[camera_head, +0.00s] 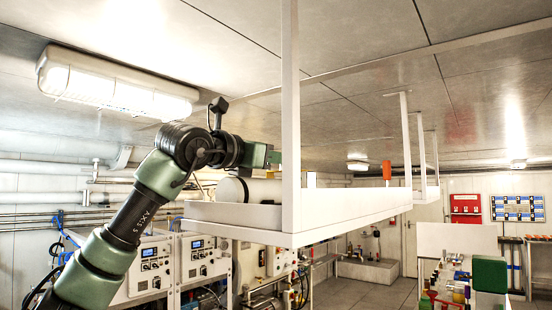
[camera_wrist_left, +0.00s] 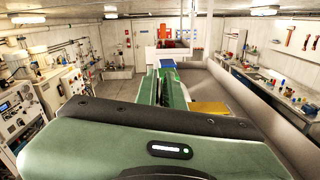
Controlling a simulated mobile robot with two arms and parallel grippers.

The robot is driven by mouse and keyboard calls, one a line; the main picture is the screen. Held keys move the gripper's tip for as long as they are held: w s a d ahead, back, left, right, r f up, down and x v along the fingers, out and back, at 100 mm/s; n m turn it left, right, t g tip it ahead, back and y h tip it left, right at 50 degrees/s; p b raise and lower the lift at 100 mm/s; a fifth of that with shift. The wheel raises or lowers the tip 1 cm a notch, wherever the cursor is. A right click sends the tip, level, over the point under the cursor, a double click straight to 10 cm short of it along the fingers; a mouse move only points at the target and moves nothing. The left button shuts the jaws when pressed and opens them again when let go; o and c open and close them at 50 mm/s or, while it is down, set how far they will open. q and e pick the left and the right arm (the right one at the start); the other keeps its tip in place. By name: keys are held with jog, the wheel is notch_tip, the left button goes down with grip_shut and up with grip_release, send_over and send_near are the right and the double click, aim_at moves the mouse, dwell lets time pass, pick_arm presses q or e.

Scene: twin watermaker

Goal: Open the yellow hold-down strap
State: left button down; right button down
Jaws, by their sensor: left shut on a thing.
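My left gripper (camera_head: 262,156) is raised at the overhead white shelf (camera_head: 340,212), partly hidden behind its front white post. It also shows in the left wrist view (camera_wrist_left: 170,80), pointing forward and shut, seemingly on the yellow hold-down strap. A flat yellow piece, seemingly part of that strap (camera_wrist_left: 208,107), shows just right of the jaws. The exact contact is hidden by the gripper body. My right gripper is not in view.
White posts (camera_head: 290,110) rise from the shelf to the ceiling, close beside the left gripper. An orange object (camera_head: 387,170) stands farther along the shelf. Control panels (camera_head: 152,262) line the left, and a cluttered bench (camera_head: 450,285) is at lower right.

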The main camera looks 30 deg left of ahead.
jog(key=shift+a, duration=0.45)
pick_arm(q)
jog(key=shift+f, duration=0.1)
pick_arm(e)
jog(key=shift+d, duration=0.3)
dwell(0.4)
